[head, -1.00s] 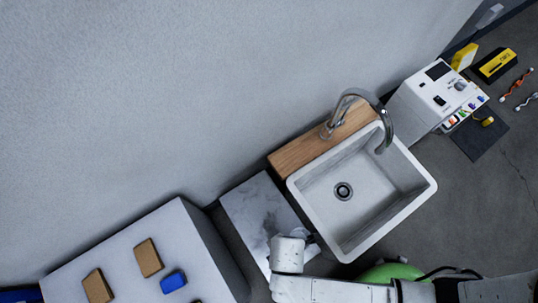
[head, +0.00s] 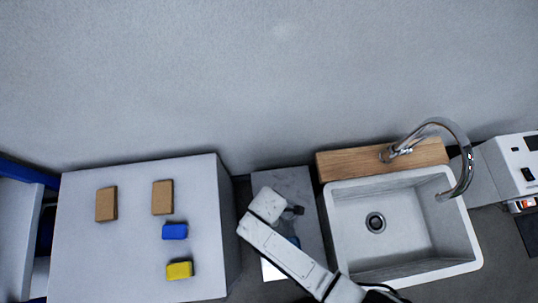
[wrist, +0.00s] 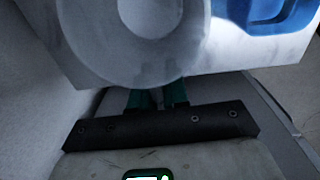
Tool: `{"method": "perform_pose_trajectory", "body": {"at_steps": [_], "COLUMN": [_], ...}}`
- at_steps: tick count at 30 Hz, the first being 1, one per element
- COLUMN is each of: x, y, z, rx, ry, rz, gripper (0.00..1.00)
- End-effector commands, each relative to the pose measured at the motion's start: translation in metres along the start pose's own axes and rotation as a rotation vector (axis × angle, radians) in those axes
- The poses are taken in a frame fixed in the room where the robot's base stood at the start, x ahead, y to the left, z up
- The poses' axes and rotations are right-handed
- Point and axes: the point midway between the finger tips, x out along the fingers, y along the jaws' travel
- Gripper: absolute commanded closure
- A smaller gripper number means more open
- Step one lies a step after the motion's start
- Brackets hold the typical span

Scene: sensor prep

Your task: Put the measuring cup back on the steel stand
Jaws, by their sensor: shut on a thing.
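The measuring cup (wrist: 150,40) fills the top middle of the wrist view as a round grey shape with a pale round centre. My gripper (wrist: 156,97), with green fingers, is shut on it at its near edge. The steel stand (head: 292,182) appears to be the grey, cloudy-surfaced block left of the sink in the head view. My white arm reaches over it there and hides the cup. The cup is above or on a pale surface in the wrist view; I cannot tell if they touch.
A blue thing (wrist: 268,14) lies right of the cup. The white sink (head: 345,245) with a tall tap (head: 462,155) stands right of the stand. The white table (head: 130,245) at left holds brown blocks (head: 162,197), a blue sponge (head: 174,231) and a yellow sponge (head: 180,270).

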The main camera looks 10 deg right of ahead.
Motion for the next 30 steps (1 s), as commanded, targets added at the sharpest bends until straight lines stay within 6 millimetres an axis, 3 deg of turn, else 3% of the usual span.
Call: {"method": "perform_pose_trajectory", "body": {"at_steps": [1,5,17,18,24,26,30], "x": [0.013,0.025,0.029,0.029,0.028,0.028,0.028], "y": [-0.002,-0.002,-0.003,-0.003,-0.003,-0.003,-0.003], "z": [0.001,0.001,0.001,0.001,0.001,0.001,0.001], "rx": [-0.001,0.0,0.001,0.0,0.0,0.0,0.0], "ry": [-0.003,-0.002,-0.002,-0.002,-0.002,-0.002,-0.002], "rz": [-0.003,-0.003,-0.002,-0.002,-0.002,-0.002,-0.002], "gripper": [1.0,1.0,1.0,0.84,0.65,0.59,0.59]}}
